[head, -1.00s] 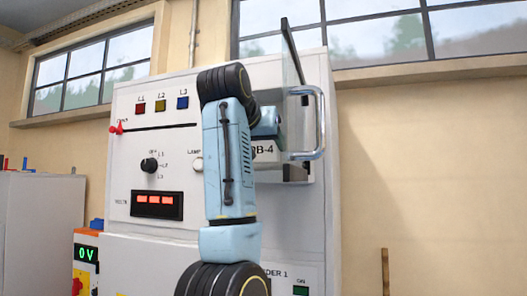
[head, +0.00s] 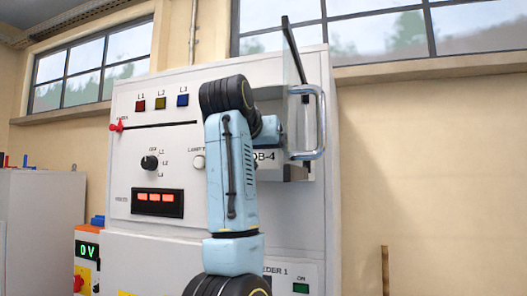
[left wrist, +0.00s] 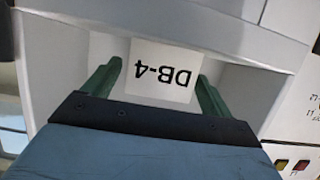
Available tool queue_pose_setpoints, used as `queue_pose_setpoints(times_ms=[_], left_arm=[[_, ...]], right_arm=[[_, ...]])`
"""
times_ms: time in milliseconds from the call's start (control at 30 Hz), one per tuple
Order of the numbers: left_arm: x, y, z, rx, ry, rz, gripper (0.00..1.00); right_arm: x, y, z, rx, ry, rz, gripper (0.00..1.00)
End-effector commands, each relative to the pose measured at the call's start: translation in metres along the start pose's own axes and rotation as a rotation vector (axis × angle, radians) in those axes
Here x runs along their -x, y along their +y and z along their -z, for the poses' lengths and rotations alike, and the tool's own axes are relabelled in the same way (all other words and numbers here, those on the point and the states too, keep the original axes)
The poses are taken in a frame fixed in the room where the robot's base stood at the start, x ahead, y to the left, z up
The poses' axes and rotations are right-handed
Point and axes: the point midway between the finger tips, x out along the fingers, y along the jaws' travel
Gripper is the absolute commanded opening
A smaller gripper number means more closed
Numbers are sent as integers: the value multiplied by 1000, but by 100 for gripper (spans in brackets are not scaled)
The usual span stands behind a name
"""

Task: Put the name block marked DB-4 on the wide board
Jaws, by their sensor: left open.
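A white name block marked DB-4 (head: 265,156) shows in part in the head view, in a recess at the right of a wide white panel (head: 125,185). Part of it is hidden behind my left arm. In the left wrist view the block (left wrist: 162,80) shows its label upside down, between the two green fingers of my left gripper (left wrist: 158,76). The fingers are open, one on each side of the block, and in the head view they are hidden. I cannot tell whether the block rests fully on the surface under it. My right gripper is not in view.
A clear door with a metal handle (head: 320,122) stands open at the recess, close to my left wrist. The panel carries coloured lamps (head: 160,103), a knob (head: 149,162) and a red display (head: 157,203). A grey cabinet (head: 40,235) stands at the left.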

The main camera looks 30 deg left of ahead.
Motion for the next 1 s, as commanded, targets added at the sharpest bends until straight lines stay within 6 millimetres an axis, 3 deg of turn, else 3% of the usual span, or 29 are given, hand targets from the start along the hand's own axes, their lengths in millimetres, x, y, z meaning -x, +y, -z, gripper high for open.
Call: queue_pose_setpoints(times_ms=[133,533,733,1000], left_arm=[[2,0,5,0,0,0,85],[76,1,-1,1,6,-5,85],[98,2,-1,0,4,-6,85],[119,0,2,0,1,-1,85]], right_arm=[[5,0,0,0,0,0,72],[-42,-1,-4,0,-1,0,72],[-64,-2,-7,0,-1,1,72],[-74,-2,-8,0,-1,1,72]])
